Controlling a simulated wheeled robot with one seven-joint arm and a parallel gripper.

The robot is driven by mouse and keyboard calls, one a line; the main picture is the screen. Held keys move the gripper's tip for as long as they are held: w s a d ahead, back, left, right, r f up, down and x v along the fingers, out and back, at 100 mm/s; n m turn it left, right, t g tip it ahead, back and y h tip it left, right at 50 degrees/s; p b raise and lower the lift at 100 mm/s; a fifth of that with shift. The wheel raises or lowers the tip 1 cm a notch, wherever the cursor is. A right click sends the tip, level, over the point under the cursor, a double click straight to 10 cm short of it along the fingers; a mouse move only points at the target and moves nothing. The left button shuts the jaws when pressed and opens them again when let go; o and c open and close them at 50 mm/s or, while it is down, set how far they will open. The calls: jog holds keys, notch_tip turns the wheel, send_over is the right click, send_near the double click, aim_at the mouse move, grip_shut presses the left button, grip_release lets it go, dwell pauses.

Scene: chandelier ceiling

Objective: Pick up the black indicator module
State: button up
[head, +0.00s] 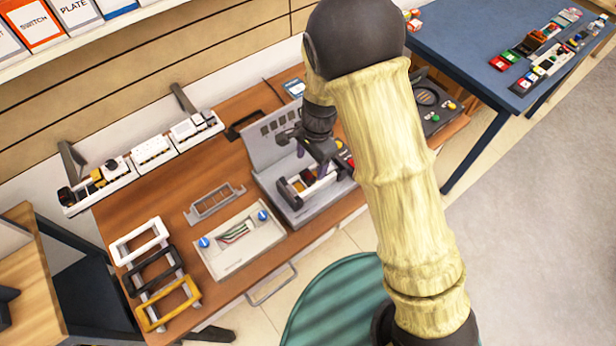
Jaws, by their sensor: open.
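My gripper (318,158) is open, low over a grey work station (262,160) on the wooden bench. Its fingers are above a small white-walled holder (294,205) with dark, yellow and red parts in it. I cannot tell whether the fingers touch anything there. I cannot single out the black indicator module with certainty; dark parts lie in the holder under my gripper, partly hidden by it. Other small dark modules sit in the left bin row (68,197) and on the blue table.
White, black and yellow frames (168,302) stand at the bench's front left, beside a grey panel with blue knobs (240,255). A blue table (450,40) with several modules is at upper right. A green round surface (325,305) is below. My arm hides part of the bench.

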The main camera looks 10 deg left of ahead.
aim_at(308, 176)
jog(key=shift+f, duration=0.1)
jog(key=shift+s+a+f+p, duration=0.15)
jog(key=shift+f+p, duration=0.2)
jog(key=shift+f, duration=0.9)
jog(key=shift+s+a+f+p, duration=0.15)
jog(key=shift+f+p, duration=0.2)
jog(key=shift+f, duration=0.85)
jog(key=shift+c, duration=0.2)
jog(key=c, duration=1)
